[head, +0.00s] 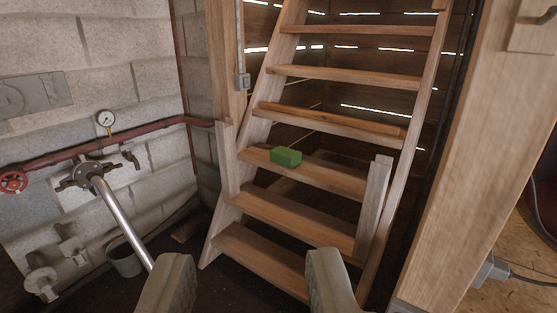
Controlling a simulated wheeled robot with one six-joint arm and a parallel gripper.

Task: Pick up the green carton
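The green carton (286,157) lies on a wooden stair tread, toward the tread's left side. Nothing is between the fingers. The gripper is nearer to me than the stairs and appears below the carton in the picture, apart from it.
The wooden staircase (268,210) has open gaps between treads and short posts (374,205) at its sides. At left are a block wall, a red pipe (150,126) with a gauge (106,119), a metal tube (123,220) and a bucket (124,261). A thick wooden post (470,170) stands at right.

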